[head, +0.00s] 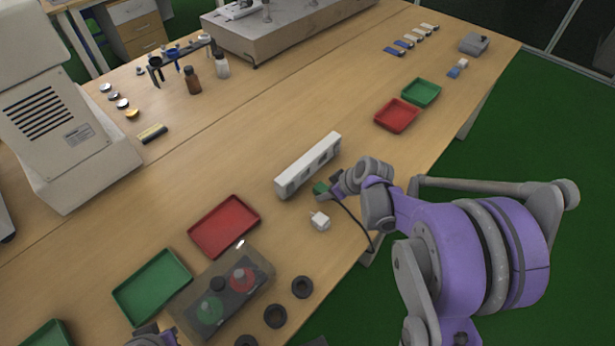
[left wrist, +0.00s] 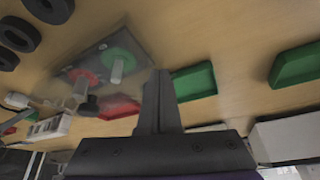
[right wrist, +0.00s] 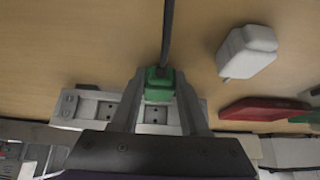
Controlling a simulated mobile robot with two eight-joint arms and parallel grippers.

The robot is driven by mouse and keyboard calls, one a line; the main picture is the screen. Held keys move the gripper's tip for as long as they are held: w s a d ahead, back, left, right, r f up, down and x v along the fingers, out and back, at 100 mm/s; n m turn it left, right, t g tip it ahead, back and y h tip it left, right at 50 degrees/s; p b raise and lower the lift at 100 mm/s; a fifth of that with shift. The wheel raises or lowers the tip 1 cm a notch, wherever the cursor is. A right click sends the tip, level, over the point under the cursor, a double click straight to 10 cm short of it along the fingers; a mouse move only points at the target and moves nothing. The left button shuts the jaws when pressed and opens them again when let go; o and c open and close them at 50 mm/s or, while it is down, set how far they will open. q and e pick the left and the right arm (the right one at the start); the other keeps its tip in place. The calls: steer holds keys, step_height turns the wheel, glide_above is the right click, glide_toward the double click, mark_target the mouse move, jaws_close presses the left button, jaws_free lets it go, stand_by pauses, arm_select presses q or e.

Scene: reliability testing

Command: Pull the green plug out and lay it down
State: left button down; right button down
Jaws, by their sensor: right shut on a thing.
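The green plug (head: 321,188) is by the front face of the white socket strip (head: 308,165). My right gripper (head: 338,185) is shut on it. In the right wrist view the green plug (right wrist: 158,88) sits between my fingertips, its dark cable running up and away. The strip's sockets (right wrist: 108,107) show behind my fingers. I cannot tell whether the plug's pins are still in a socket. My left gripper (left wrist: 158,78) has its fingers together with nothing between them, above the table's near left part.
A loose white plug (head: 320,221) lies in front of the strip. A red tray (head: 224,226) and a green tray (head: 152,287) lie to the left, beside a clear-topped box (head: 262,268) and several black rings (head: 302,287). Smaller red (head: 397,115) and green trays (head: 422,92) lie right.

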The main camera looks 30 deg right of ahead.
steer(key=shift+f, duration=0.3)
steer(key=shift+c, duration=1.7)
jaws_free()
steer(key=shift+r, duration=0.1)
